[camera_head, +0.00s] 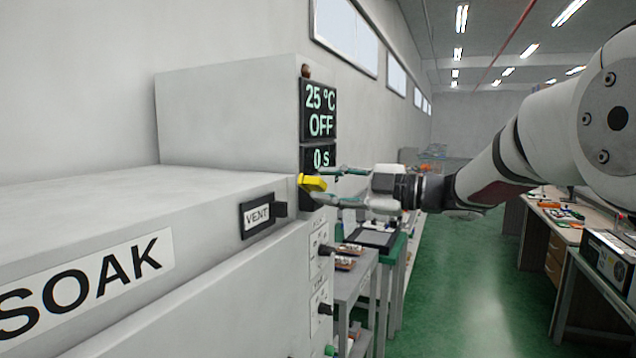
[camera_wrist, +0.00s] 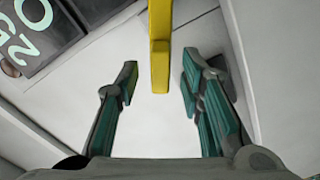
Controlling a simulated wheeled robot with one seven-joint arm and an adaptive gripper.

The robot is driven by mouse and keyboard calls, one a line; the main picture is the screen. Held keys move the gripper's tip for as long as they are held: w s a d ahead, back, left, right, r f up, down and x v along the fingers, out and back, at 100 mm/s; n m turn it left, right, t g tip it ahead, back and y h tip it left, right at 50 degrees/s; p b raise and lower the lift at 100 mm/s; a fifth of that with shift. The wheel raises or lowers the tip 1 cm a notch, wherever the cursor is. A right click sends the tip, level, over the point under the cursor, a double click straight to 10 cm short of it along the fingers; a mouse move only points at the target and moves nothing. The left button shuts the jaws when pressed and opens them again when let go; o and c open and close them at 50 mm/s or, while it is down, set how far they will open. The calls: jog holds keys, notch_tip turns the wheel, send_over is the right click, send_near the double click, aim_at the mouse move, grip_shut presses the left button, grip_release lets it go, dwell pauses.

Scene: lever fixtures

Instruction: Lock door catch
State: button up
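The door catch is a yellow lever (camera_head: 313,183) on the front right corner of a grey cabinet marked SOAK (camera_head: 100,215). In the wrist view the yellow lever (camera_wrist: 160,52) comes down from the top, and its free end lies between and just ahead of my fingertips. My gripper (camera_head: 328,186) reaches in from the right at the lever's height. In the wrist view my gripper (camera_wrist: 158,88) is open, with a gap on both sides of the lever. I see no finger touching it. The lever's mount is partly hidden.
A display (camera_head: 319,109) reading 25 °C, OFF and 0 s stands above the lever. A VENT label with a dark knob (camera_head: 279,210) is to its left. Several switches (camera_head: 322,308) sit below. Tables stand behind and right; the green aisle (camera_head: 460,280) is clear.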

jog(key=shift+x, duration=1.35)
jog(key=shift+c, duration=0.2)
grip_shut()
